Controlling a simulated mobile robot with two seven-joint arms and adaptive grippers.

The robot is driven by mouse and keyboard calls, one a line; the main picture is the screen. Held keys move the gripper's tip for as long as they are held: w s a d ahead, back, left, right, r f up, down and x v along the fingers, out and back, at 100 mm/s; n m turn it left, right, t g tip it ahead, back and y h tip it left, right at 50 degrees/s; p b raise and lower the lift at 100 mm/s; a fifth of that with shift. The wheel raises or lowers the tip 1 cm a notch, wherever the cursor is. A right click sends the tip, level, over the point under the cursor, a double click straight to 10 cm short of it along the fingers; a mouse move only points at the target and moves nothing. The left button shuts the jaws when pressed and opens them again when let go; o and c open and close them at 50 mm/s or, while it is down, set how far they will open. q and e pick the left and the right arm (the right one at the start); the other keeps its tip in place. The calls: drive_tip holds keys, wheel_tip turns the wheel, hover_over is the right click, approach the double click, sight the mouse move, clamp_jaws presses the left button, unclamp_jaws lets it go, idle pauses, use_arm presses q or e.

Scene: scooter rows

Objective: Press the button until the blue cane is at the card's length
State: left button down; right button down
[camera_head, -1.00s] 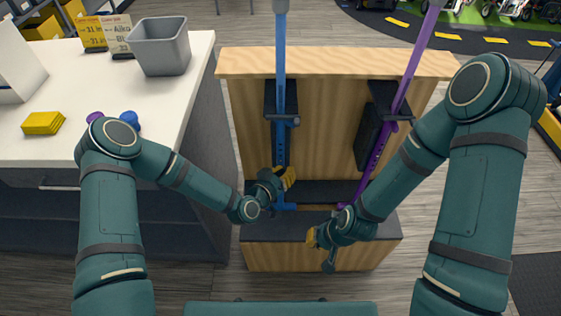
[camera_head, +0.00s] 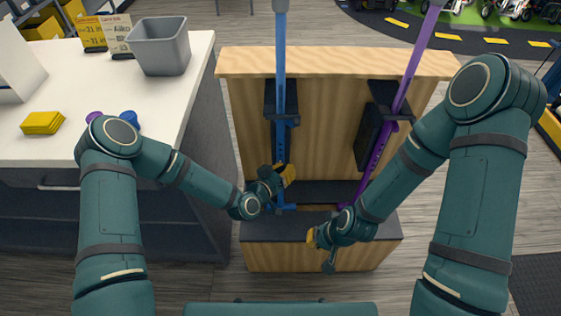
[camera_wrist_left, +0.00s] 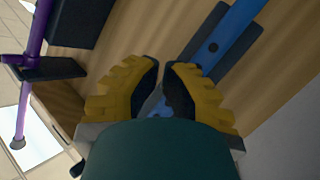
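The blue cane (camera_head: 280,60) stands upright in a black holder on the left of the wooden stand, its top cut off by the upper picture edge. My left gripper (camera_head: 285,174) is at its lower shaft. In the left wrist view the blue cane (camera_wrist_left: 235,35) passes behind the yellow-black fingers of my left gripper (camera_wrist_left: 161,65), whose tips nearly meet. A dark round spot shows on the shaft; I cannot tell whether the fingers touch a button. A yellow card (camera_head: 90,30) and a pale card (camera_head: 117,38) stand on the counter, their print barely legible. My right gripper (camera_head: 318,240) is low before the stand.
A purple cane (camera_head: 415,60) leans in the holder on the right of the stand (camera_head: 345,62).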

use_arm(q)
drive_tip(key=shift+w+r, duration=0.1)
drive_tip(key=shift+w, duration=0.5)
idle(0.7)
drive_tip(key=shift+s, duration=1.05)
drive_tip(key=shift+s, duration=0.1)
drive_tip(key=s, duration=0.4)
drive_tip(key=shift+s, duration=0.4)
drive_tip(key=shift+a, duration=0.1)
idle(0.8)
